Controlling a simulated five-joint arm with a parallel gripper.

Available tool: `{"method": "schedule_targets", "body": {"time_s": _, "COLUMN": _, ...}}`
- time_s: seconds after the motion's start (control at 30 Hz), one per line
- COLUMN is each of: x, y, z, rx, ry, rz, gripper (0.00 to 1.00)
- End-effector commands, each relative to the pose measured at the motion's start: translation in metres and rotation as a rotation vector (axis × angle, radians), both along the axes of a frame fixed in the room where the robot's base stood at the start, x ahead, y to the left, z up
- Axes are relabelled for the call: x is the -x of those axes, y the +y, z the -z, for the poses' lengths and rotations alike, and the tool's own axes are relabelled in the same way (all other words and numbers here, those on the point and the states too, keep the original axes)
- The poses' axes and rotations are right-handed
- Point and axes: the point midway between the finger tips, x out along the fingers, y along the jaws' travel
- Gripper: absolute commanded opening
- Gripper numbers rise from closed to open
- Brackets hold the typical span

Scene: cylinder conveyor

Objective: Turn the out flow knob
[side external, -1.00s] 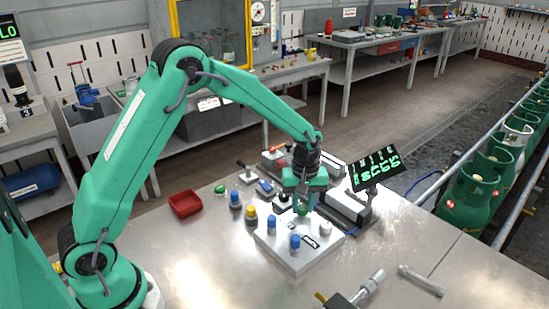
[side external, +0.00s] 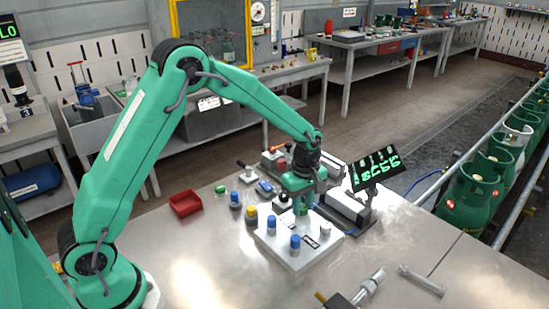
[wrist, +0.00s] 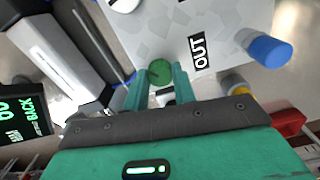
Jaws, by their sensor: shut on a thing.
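My gripper (side external: 301,205) points down over the back edge of a white panel box (side external: 291,262) on the metal bench. In the wrist view its two green fingers (wrist: 159,75) are shut on a round green knob (wrist: 159,71), one finger on each side. A black "OUT" label (wrist: 198,53) lies on the panel beside this knob. The panel also carries blue knobs (side external: 295,242) and a white knob (side external: 326,229). In the side view, the green knob is mostly hidden by the fingers.
A tilted black display (side external: 375,168) with green characters stands right of my gripper. Blue-topped and yellow-topped parts (side external: 251,215) and a red tray (side external: 185,203) lie to the left. Metal tools (side external: 362,290) lie in front. Green cylinders (side external: 470,192) line the conveyor at right.

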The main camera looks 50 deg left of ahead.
Motion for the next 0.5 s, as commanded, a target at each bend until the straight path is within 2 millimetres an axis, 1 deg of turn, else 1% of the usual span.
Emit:
{"method": "schedule_targets", "body": {"time_s": 0.2, "x": -0.0002, "y": 0.0002, "z": -0.0016, "rx": 0.0, "ry": -0.001, "rz": 0.001, "gripper": 0.04}}
{"method": "schedule_targets", "body": {"time_s": 0.23, "x": -0.0001, "y": 0.0002, "z": -0.0015, "rx": 0.0, "ry": 0.0, "rz": 0.001, "gripper": 0.32}}
{"method": "schedule_targets", "body": {"time_s": 0.3, "x": -0.0001, "y": 0.0002, "z": -0.0013, "rx": 0.0, "ry": 0.0, "rz": 0.001, "gripper": 0.46}}
{"method": "schedule_targets", "body": {"time_s": 0.33, "x": -0.0001, "y": 0.0002, "z": -0.0012, "rx": 0.0, "ry": 0.0, "rz": 0.001, "gripper": 0.48}}
{"method": "schedule_targets", "body": {"time_s": 0.5, "x": -0.0001, "y": 0.0001, "z": -0.0007, "rx": 0.0, "ry": 0.0, "rz": 0.001, "gripper": 0.48}}
